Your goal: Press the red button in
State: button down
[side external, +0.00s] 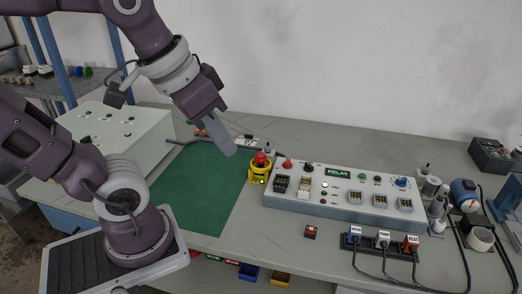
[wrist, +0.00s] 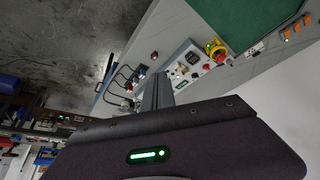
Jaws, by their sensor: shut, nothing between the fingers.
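A red mushroom button (side external: 261,158) sits on top of a yellow housing (side external: 259,174) on the bench, at the left end of the relay panel. In the wrist view the red button (wrist: 220,57) and its yellow housing (wrist: 210,47) show at upper right. My gripper (side external: 228,148) is shut and empty, its tip pointing down. In the side view it appears just left of and slightly above the button, apart from it. The fingers (wrist: 158,92) also show in the wrist view. The exact height gap cannot be told.
The relay panel (side external: 338,205) with switches and a smaller red knob (side external: 287,164) stands right of the housing. A small red-topped block (side external: 311,232) lies in front. Plugs with cables (side external: 382,240) are at front right. A green mat (side external: 195,190) lies left, mostly clear.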

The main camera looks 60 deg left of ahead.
jog(key=w+a+r+n+g, duration=0.25)
jog(key=w+a, duration=0.25)
jog(key=w, duration=0.4)
jog(key=n+g, duration=0.3)
jog(key=n, duration=0.3)
send_over(261, 153)
notch_tip(261, 153, down, 11)
jog(key=shift+t, duration=0.25)
notch_tip(261, 153, down, 14)
jog(key=shift+r, duration=0.1)
